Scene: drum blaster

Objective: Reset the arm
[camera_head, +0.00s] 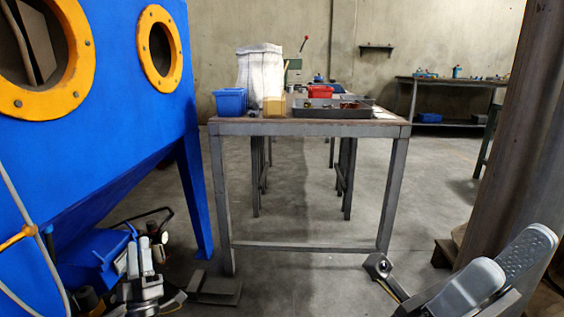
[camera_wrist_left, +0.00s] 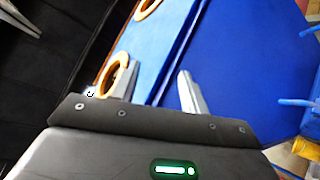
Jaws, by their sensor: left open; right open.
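My left gripper (camera_head: 139,252) is low at the left in the head view, in front of the blue blaster cabinet's lower part. Its two pale fingers are apart with nothing between them, and they show in the left wrist view (camera_wrist_left: 158,76) against the cabinet. My right gripper (camera_head: 513,262) is at the lower right of the head view, close to the camera, with its grey fingers open and empty. The blue cabinet (camera_head: 120,110) fills the left side, with two orange-rimmed round openings (camera_head: 160,48). It also shows in the left wrist view (camera_wrist_left: 240,65).
A metal table (camera_head: 305,128) stands ahead, holding a blue bin (camera_head: 230,102), a white sack (camera_head: 260,72), a red bin (camera_head: 320,91) and a dark tray (camera_head: 330,112). A brown column (camera_head: 510,110) stands at the right. Floor before the table is mostly clear.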

